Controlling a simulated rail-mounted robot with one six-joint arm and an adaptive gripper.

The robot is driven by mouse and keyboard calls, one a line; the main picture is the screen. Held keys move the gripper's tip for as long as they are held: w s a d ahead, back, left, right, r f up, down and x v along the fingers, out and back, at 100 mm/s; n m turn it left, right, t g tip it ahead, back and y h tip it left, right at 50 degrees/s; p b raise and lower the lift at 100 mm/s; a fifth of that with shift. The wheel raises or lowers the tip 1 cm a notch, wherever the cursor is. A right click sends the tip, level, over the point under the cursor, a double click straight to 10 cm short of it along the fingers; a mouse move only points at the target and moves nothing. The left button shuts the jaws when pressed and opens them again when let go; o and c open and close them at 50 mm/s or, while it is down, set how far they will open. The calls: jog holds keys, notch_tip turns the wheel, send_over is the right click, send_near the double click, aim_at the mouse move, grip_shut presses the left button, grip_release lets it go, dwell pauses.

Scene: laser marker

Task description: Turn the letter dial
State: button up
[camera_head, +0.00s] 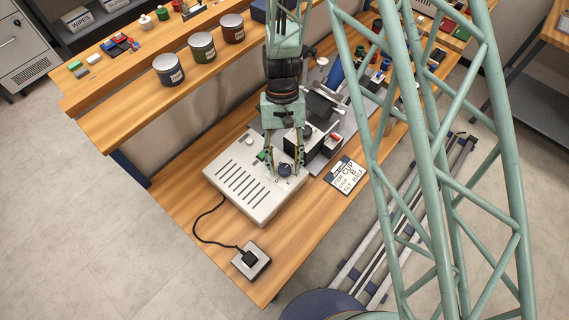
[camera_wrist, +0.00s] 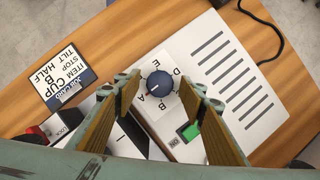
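The letter dial is a dark blue round knob (camera_wrist: 160,84) on the pale laser marker box (camera_head: 240,185), ringed by letters including A, B, D and E. In the head view the dial (camera_head: 285,169) sits near the box's right edge. My gripper (camera_wrist: 161,88) is open, with one finger on each side of the dial and a gap on both sides. In the head view my gripper (camera_head: 285,173) points down at the dial. Fingertip height above the panel is hard to tell.
A green button (camera_wrist: 190,131) is close by the right finger. A job card (camera_wrist: 62,73) reads ITEM CUP, STOP B, TILT HALF. Slots run along the box top. Several tins (camera_head: 201,46) stand on the shelf.

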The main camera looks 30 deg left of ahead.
jog(key=c, duration=0.8)
jog(key=shift+c, duration=0.2)
jog(key=shift+n, duration=0.4)
jog(key=n+b, duration=0.1)
jog(key=n, duration=0.1)
jog(key=n+t+h+b, duration=0.1)
jog(key=n+b, duration=0.1)
jog(key=n, duration=0.1)
jog(key=shift+s+a+f+t+h, duration=0.1)
jog(key=shift+s+a+t+h, duration=0.05)
jog(key=shift+t+h, duration=0.15)
jog(key=n+t+b, duration=0.1)
jog(key=n, duration=0.2)
jog(key=n+t+b, duration=0.1)
jog(key=n, duration=0.2)
jog(key=shift+s+h, duration=0.15)
jog(key=shift+h, duration=0.15)
jog(key=o, duration=0.8)
